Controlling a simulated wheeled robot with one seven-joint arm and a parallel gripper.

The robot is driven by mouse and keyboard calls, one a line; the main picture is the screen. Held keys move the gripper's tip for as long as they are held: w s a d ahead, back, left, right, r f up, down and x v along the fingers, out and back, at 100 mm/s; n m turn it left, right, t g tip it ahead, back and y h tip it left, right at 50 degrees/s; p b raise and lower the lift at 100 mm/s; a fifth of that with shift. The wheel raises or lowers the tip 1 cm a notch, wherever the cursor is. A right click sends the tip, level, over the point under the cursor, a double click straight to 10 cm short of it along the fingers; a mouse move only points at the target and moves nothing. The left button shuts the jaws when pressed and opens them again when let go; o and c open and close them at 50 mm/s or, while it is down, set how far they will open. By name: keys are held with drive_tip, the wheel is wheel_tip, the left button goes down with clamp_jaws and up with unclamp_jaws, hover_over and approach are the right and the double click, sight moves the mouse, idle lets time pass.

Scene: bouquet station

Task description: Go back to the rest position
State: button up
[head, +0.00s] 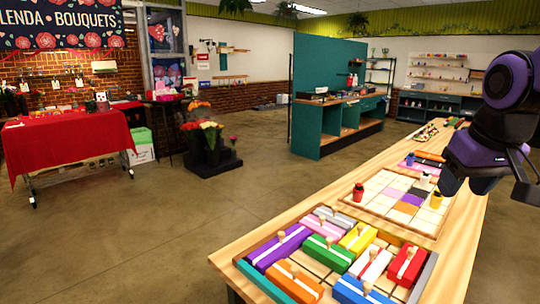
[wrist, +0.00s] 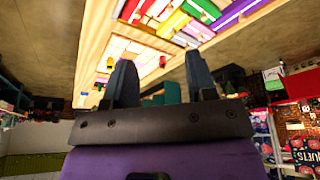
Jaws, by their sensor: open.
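My gripper (wrist: 158,60) is open in the wrist view, with its two dark fingers apart and nothing between them. Beyond the fingers, the wooden table and its blocks show at a distance, and no finger touches them. In the head view my purple and black arm is folded at the upper right, above the right side of the table (head: 245,252). I cannot make out the fingers clearly there.
A tray (head: 246,272) of coloured blocks with wooden knobs lies on the table's near end. Behind it is a grid board (head: 378,206) with small bottles. A red-draped table (head: 70,142) and a flower stand (head: 212,160) are left. Open floor lies between.

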drive_tip(key=s+a+t, duration=0.1)
drive_tip(key=s+a, duration=0.1)
drive_tip(key=s, duration=0.8)
drive_tip(key=shift+s+r, duration=0.2)
drive_tip(key=shift+s, duration=0.15)
